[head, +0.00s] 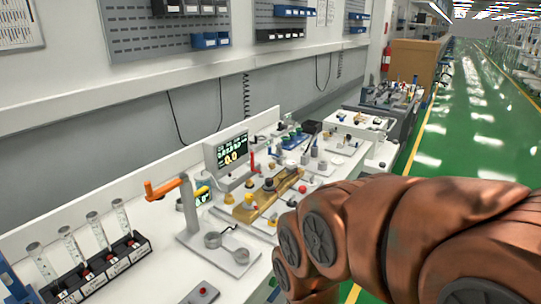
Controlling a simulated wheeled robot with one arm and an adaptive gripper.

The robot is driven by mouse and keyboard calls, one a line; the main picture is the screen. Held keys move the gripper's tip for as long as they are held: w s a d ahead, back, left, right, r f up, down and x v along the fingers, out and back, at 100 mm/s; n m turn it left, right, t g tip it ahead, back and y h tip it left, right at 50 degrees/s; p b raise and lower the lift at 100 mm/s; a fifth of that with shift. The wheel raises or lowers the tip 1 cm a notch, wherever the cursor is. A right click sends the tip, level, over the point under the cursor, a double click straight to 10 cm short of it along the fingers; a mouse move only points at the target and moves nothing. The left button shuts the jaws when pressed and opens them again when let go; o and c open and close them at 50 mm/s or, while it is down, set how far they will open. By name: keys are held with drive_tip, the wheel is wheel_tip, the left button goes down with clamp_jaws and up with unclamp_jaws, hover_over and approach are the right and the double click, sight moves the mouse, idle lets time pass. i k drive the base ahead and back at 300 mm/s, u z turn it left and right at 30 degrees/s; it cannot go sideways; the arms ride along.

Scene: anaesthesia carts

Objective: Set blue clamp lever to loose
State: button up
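On the white bench (215,285), a small blue part (294,138) shows toward the back, among several small fixtures. It is too small to tell whether it is the blue clamp lever or how it is set. No other part is clearly a blue clamp lever. My copper-coloured arm fills the lower right and covers part of the bench's front edge. My gripper is not in view.
A grey post with an orange handle (163,189) stands on the bench. A black rack (108,272) with several tubes is at front left. A display (229,150) stands behind a yellow-brown block (268,196). The green aisle floor (490,130) at right is open.

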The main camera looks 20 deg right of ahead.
sight(279, 158)
drive_tip(key=z, duration=2)
drive_tip(key=i, duration=1.35)
drive_tip(key=u, duration=3.5)
drive_tip(key=i, duration=0.5)
drive_tip(key=u, duration=0.05)
